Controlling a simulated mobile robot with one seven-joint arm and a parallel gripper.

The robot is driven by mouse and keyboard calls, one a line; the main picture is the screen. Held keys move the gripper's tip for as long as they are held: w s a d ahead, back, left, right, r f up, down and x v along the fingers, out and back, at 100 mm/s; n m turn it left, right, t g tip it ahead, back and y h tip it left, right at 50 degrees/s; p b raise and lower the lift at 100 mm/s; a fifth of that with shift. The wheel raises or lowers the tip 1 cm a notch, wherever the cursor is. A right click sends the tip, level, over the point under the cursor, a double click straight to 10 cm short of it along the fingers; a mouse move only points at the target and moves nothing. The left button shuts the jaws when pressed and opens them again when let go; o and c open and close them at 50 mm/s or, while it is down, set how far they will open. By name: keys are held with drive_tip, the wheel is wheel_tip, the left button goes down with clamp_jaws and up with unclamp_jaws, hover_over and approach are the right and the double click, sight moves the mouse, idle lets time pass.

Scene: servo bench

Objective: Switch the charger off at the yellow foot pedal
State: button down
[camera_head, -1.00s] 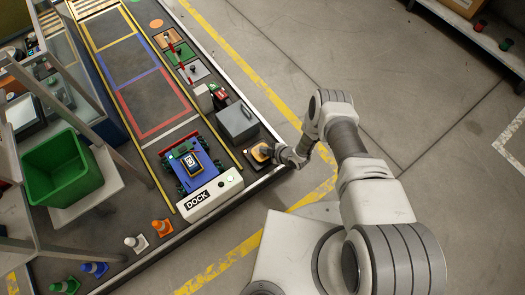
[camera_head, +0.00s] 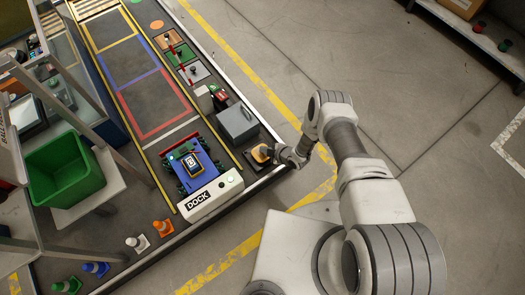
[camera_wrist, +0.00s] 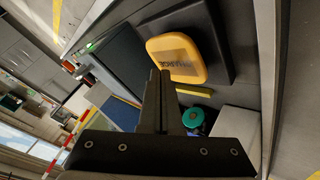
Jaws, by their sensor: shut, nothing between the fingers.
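The yellow foot pedal (camera_head: 261,153) sits on a dark base at the bench's near right edge. In the wrist view the pedal (camera_wrist: 178,62) shows dark lettering, upside down and hard to read. My gripper (camera_head: 273,154) is close by its right side in the head view. In the wrist view my gripper (camera_wrist: 160,78) has its fingers together and empty, with the tips just below the pedal in the picture. I cannot tell whether they touch it. The white DOCK unit (camera_head: 209,197) stands left of the pedal, with a blue cart (camera_head: 191,165) against it.
A grey box (camera_head: 237,121) stands just behind the pedal. Several small levers on coloured plates (camera_head: 180,54) line the bench further back. A green bin (camera_head: 65,170) and several small cones (camera_head: 162,227) are at the left.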

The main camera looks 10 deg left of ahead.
drive_tip(key=shift+r, duration=0.3)
wheel_tip(320, 180, up, 6)
drive_tip(key=p, duration=0.4)
drive_tip(key=shift+p, duration=0.35)
idle(0.3)
